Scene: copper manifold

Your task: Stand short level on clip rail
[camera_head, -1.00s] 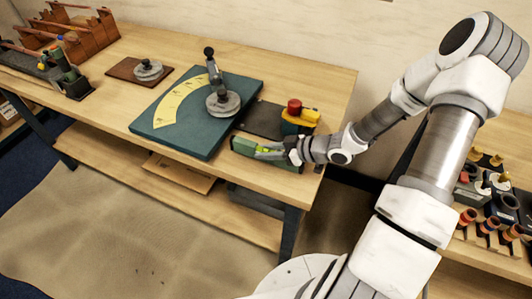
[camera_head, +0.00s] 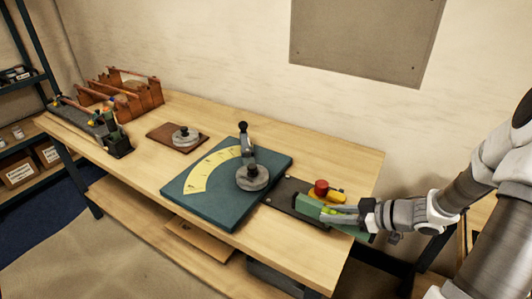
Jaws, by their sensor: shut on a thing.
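The short level (camera_head: 309,207) is a green bar with a bright yellow-green vial, at the right end of the bench. My gripper (camera_head: 333,213) is shut on it, with my arm reaching in from the right. The level overlaps the dark plate in view; I cannot tell whether it touches it. My fingers hide part of the level. A long dark grey rail (camera_head: 75,117) with small coloured parts lies at the far left of the bench, in front of the copper manifold (camera_head: 120,93); it appears to be the clip rail.
A teal board (camera_head: 218,212) with a yellow scale and pivot arm fills mid-bench. A brown board with a grey disc (camera_head: 185,137) lies left of it. A red-and-yellow object (camera_head: 322,190) stands behind the level. Bare wood lies along the back and between the boards.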

